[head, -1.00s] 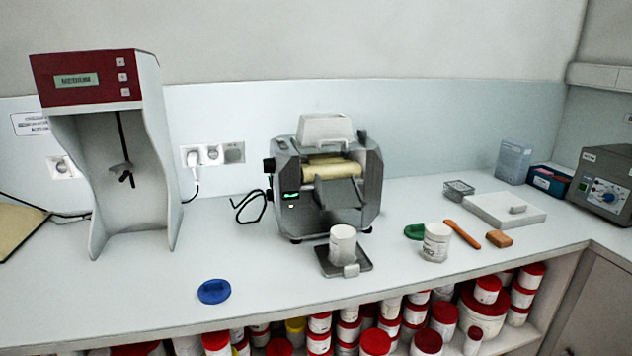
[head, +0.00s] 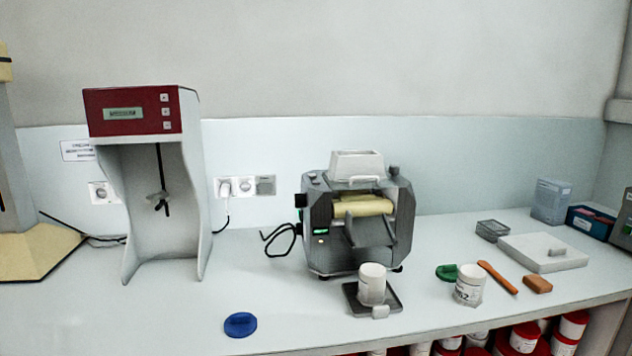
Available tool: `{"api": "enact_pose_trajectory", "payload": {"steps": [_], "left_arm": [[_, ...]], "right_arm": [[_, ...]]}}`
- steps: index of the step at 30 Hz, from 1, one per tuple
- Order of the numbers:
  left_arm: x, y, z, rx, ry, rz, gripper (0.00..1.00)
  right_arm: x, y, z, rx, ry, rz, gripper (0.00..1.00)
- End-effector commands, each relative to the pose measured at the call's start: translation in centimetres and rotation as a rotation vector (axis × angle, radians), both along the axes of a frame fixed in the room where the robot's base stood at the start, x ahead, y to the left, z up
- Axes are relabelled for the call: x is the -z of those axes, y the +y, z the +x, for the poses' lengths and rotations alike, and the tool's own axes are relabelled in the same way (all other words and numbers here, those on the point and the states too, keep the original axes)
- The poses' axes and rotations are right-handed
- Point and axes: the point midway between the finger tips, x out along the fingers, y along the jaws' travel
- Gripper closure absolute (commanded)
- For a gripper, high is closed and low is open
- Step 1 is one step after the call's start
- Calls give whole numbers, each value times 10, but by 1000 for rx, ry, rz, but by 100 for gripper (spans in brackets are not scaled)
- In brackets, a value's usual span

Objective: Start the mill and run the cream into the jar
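The mill (head: 318,215) stands on the bench in the middle, with a light hopper (head: 357,165) on top and cream-coloured rollers (head: 364,207). A small green light (head: 320,231) shows on its left front. A grey apron (head: 369,231) slopes down from the rollers. A white jar (head: 372,283) stands upright on a dark tray (head: 392,299) in front of the apron. A second white jar with writing (head: 468,284) stands to the right, near a green lid (head: 446,272). A blue lid (head: 240,325) lies at the front left. Neither of my grippers is in view.
A tall mixer with a red panel (head: 133,112) stands at the left. An orange spatula (head: 497,277), a brown block (head: 538,284) and a white slab (head: 543,252) lie at the right. Red-lidded tubs (head: 525,336) fill the shelf below. The bench between mixer and mill is mostly clear.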

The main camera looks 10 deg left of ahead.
Motion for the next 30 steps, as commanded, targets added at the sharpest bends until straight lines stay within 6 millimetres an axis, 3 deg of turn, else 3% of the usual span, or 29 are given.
{"api": "enact_pose_trajectory", "payload": {"steps": [2,14,30], "left_arm": [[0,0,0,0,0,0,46],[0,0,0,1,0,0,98],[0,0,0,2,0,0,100]], "right_arm": [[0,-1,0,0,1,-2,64],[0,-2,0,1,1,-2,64],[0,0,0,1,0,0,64]]}}
